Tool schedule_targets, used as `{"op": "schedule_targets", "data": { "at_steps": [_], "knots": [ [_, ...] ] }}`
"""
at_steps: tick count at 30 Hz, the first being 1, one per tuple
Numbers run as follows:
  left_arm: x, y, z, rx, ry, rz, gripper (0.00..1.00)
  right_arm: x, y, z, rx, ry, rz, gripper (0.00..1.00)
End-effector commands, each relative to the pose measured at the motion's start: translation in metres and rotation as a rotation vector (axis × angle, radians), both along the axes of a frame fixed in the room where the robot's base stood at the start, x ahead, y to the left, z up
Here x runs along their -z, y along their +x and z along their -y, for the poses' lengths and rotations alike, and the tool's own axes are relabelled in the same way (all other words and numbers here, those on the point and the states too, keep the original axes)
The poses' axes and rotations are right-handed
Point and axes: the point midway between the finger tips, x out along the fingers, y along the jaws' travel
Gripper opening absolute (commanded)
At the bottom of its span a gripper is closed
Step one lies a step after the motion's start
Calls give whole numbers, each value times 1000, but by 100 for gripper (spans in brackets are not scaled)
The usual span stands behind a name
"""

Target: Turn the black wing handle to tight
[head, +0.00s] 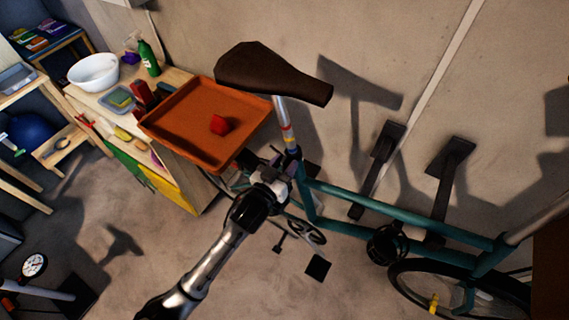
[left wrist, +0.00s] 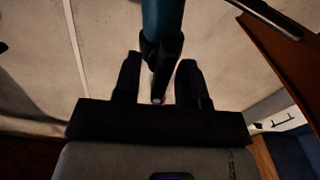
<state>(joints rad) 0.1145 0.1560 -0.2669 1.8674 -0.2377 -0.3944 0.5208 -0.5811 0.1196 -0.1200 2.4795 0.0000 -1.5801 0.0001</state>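The black wing handle (left wrist: 166,72) hangs from a black collar at the lower end of the teal tube (left wrist: 162,18) in the left wrist view. My left gripper (left wrist: 159,78) is open there, with one black finger on each side of the handle. A gap shows on the handle's left; the right finger looks very close to it, and I cannot tell if they touch. In the head view my left gripper (head: 277,166) is at the teal bicycle's seat post (head: 287,125), just below the brown saddle (head: 270,75); it hides the handle. My right gripper is not in view.
An orange tray (head: 180,130) with a red object (head: 220,124) is close to the left of the seat post. A wooden bench behind it holds a white bowl (head: 94,72) and a green bottle (head: 148,58). The wall is close behind the bicycle. Floor at lower centre is mostly clear.

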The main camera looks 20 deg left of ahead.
Motion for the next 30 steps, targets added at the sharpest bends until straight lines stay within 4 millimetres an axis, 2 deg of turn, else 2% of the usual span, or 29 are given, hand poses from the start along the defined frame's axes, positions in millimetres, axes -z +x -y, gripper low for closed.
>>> {"op": "schedule_targets", "data": {
  "at_steps": [8, 19, 30],
  "knots": [
    [0, 1, 0, 0, 0, 0, 38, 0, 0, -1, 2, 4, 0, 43],
    [0, 0, 0, 0, 0, 0, 3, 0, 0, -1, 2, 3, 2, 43],
    [-3, 0, 1, 0, 88, 14, 3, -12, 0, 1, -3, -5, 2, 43]
  ]
}}
